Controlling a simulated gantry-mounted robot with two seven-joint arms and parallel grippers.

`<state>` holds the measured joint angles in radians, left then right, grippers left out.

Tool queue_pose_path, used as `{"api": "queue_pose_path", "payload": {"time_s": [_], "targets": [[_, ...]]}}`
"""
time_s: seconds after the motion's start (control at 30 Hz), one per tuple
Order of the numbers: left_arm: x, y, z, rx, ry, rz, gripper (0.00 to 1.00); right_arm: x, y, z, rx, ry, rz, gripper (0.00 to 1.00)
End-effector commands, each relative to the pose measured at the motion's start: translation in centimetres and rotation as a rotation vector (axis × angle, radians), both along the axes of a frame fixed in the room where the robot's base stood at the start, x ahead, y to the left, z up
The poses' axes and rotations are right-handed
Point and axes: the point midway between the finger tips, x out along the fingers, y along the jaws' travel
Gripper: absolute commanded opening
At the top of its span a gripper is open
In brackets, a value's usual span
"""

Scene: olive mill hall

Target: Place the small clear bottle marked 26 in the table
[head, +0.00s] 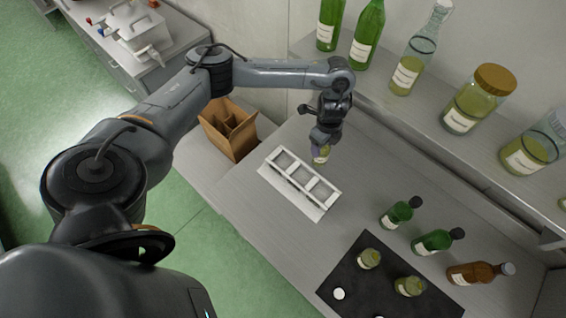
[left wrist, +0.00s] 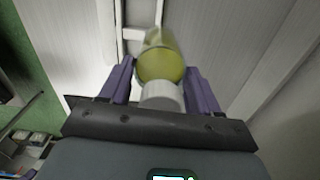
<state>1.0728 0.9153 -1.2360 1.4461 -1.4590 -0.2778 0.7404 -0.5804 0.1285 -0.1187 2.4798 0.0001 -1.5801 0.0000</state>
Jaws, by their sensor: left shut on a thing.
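My left gripper (head: 326,136) is shut on a small clear bottle (head: 321,154) with yellow-green liquid. In the left wrist view the bottle (left wrist: 160,62) sits between the purple fingers of the gripper (left wrist: 158,88), its white cap toward the camera. The number on it cannot be read. The bottle is held just beyond the back end of a white rack with square openings (head: 271,172), over the grey table (head: 365,190). Whether it touches the table cannot be told. My right gripper is not in view.
A black mat (head: 345,270) at the front holds two small bottles (head: 369,258) and white caps (head: 339,294). Dark green bottles (head: 400,212) and a brown bottle (head: 480,273) stand to the right. A shelf (head: 440,140) with large bottles and jars runs behind. A cardboard box (head: 232,143) stands left.

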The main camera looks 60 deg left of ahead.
Motion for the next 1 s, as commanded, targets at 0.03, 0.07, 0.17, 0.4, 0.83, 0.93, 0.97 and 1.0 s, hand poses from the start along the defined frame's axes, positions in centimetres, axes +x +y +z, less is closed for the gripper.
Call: {"api": "queue_pose_path", "payload": {"time_s": [0.03, 0.07, 0.17, 0.4, 0.83, 0.93, 0.97, 1.0], "targets": [[-0.1, 0.6, -0.2, 0.002, -0.001, -0.014, 0.00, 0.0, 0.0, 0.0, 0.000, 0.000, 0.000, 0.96], [-0.2, 0.9, -0.3, 0.003, 0.001, -0.023, 0.00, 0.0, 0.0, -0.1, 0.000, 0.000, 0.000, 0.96], [-0.7, 1.8, -0.8, 0.004, 0.002, -0.045, 0.00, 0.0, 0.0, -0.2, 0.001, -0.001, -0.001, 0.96], [-3.3, 4.5, -3.3, 0.007, 0.006, -0.053, 0.00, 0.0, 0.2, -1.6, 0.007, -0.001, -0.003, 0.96], [-7.9, 9.0, -7.0, 0.006, 0.002, -0.054, 0.00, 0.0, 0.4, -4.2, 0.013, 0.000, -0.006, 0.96], [-8.3, 9.5, -7.3, 0.007, 0.002, -0.054, 0.00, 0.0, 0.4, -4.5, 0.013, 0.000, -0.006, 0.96], [-8.4, 9.6, -7.3, 0.007, 0.001, -0.055, 0.00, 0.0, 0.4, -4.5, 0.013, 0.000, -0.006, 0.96], [-8.5, 9.7, -7.4, 0.007, 0.001, -0.055, 0.00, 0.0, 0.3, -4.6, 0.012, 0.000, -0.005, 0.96]]}}
